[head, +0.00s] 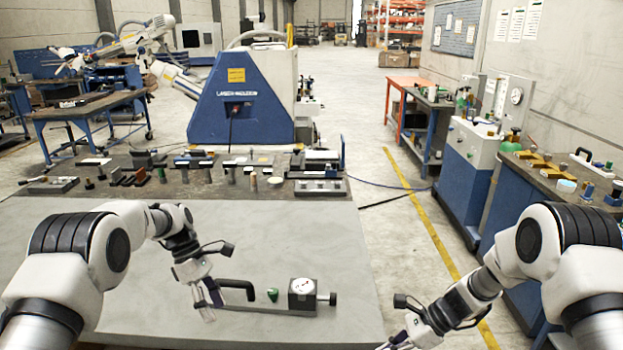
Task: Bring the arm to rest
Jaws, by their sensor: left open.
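A small device lies on the grey table in the head view. It has a dark block (303,288) with a pale round face and a knob (327,299) on its right side. A thin base strip (262,310) runs left from the block. A black bent arm or handle (238,285) stands near the strip's left end, and a small green piece (272,295) sits between it and the block. My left gripper (211,303) is open, pointing down just left of the black arm; I cannot tell whether they touch. My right gripper (396,342) is low, right of the table, partly cut off; its jaws are unclear.
A dark strip at the table's back (130,189) holds several tools and metal parts. The grey tabletop (300,235) is bare around the device. A side bench (540,172) with tools stands at the right, and a floor gap with a yellow line (430,235) separates them.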

